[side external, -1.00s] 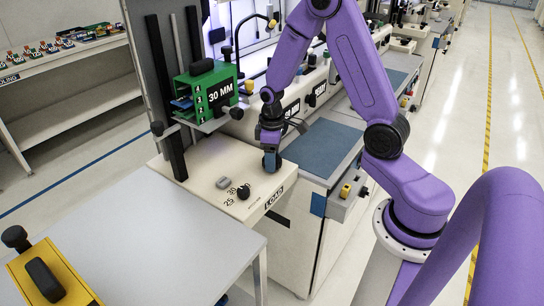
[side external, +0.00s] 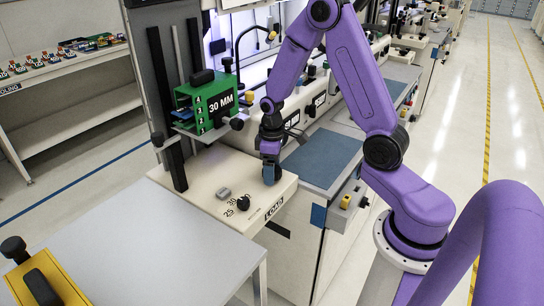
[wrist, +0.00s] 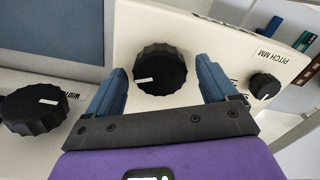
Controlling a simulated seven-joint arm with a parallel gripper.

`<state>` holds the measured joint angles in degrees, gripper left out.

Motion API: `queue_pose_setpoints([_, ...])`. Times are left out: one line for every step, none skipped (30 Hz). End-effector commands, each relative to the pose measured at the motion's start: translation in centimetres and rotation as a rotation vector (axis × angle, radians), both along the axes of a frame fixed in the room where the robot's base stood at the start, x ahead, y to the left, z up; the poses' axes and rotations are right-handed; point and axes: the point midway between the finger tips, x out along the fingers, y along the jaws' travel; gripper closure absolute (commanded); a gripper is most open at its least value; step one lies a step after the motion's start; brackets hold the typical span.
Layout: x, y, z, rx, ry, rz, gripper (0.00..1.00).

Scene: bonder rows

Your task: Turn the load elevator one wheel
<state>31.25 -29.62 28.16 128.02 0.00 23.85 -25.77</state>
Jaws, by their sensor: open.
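In the wrist view a black ribbed wheel (wrist: 160,70) with a white index mark stands on the cream panel, between the two blue fingers of my gripper (wrist: 160,78). My gripper is open, one finger on each side of the wheel, with a visible gap at least on the right. In the side view my gripper (side external: 271,178) points down at the corner of the cream LOAD panel (side external: 205,185) and hides the wheel. The green elevator magazine marked 30 MM (side external: 214,105) stands on its shelf behind the panel.
A small black pitch knob (wrist: 264,86) lies right of the fingers, and a larger black width knob (wrist: 33,108) at the left. A grey button (side external: 223,193) sits on the panel. A grey table (side external: 160,240) stands in front; a blue mat (side external: 322,157) lies to the right.

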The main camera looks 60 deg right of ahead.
Motion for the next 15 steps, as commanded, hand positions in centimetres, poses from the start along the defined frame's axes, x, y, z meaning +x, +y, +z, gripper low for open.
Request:
queue_pose_setpoints([0.1,0.0,0.3,0.0,-0.002,0.0,0.14])
queue_pose_setpoints([0.1,0.0,0.5,0.0,-0.003,0.0,0.14])
queue_pose_setpoints([0.1,0.0,0.8,0.0,-0.004,0.0,0.14])
queue_pose_setpoints([0.1,0.0,1.1,0.0,-0.004,0.0,0.14])
queue_pose_setpoints([0.1,0.0,1.5,0.0,-0.005,-0.001,0.14])
queue_pose_setpoints([0.1,0.0,2.1,-0.001,-0.006,-0.001,0.14])
queue_pose_setpoints([0.1,0.0,2.5,0.0,-0.007,-0.001,0.14])
queue_pose_setpoints([0.1,0.0,3.0,0.0,-0.007,-0.001,0.14])
queue_pose_setpoints([0.2,0.0,3.7,0.0,-0.009,0.0,0.14])
queue_pose_setpoints([0.1,0.0,4.3,0.0,-0.007,0.0,0.14])
queue_pose_setpoints([0.2,0.0,4.8,0.0,-0.008,0.0,0.14])
queue_pose_setpoints([0.2,0.0,5.6,-0.001,-0.008,0.0,0.14])
queue_pose_setpoints([0.1,0.0,6.1,0.0,-0.008,0.0,0.14])
queue_pose_setpoints([0.2,0.0,6.7,0.0,-0.009,0.0,0.14])
queue_pose_setpoints([0.2,0.0,7.5,-0.001,-0.008,-0.001,0.14])
